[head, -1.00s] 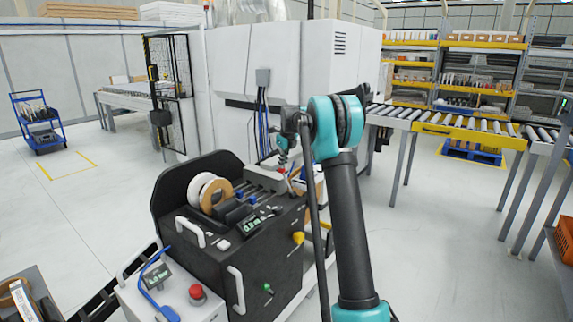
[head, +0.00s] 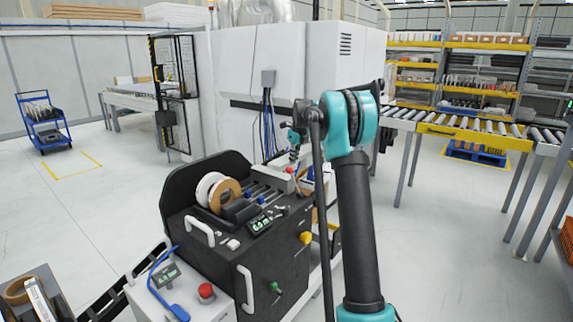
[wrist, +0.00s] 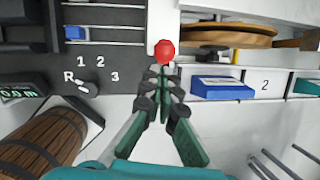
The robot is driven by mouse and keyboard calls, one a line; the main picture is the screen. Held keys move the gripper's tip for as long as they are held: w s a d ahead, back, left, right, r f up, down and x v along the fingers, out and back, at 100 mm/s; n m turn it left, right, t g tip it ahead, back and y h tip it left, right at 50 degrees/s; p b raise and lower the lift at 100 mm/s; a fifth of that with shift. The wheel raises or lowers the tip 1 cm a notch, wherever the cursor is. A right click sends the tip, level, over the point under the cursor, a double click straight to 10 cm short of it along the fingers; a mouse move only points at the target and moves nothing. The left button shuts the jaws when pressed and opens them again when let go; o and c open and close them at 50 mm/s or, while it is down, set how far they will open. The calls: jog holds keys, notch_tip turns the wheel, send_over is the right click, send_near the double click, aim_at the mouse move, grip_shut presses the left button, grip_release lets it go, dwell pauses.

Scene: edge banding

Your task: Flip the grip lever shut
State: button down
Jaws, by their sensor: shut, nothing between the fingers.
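A red knob (wrist: 164,50) shows in the wrist view beside a dark panel edge, just past my fingertips; it looks like the end of the grip lever, but its shaft is hidden. In the head view a small red knob (head: 289,170) shows at the back right of the black banding machine (head: 262,262). My gripper (wrist: 163,74) is shut and empty, its tips close below the red knob; I cannot tell if they touch. In the head view my gripper (head: 294,156) hangs above that back right corner, partly behind my arm.
A numbered selector dial (wrist: 77,83) and a small display (wrist: 20,90) lie left of my fingers. A blue block (wrist: 216,85) sits right. A yellow knob (head: 305,237) and green lever (head: 275,287) are on the machine's front. A roller conveyor (head: 460,128) stands right.

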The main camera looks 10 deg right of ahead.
notch_tip(320, 180, up, 10)
jog(key=a, duration=0.1)
jog(key=shift+s+a, duration=0.2)
jog(key=shift+a, duration=0.05)
jog(key=shift+f, duration=0.1)
jog(key=s+f+n, duration=0.8)
jog(key=s+n, duration=0.1)
jog(key=s, duration=0.8)
jog(key=s+d+f+n, duration=0.1)
jog(key=s+f+n, duration=0.8)
jog(key=s, duration=0.9)
jog(key=s+d+f+n+h, duration=0.1)
jog(key=s+f+n, duration=0.8)
jog(key=s, duration=0.9)
jog(key=shift+f+n+t, duration=0.25)
jog(key=shift+n+t, duration=0.15)
jog(key=shift+n, duration=0.5)
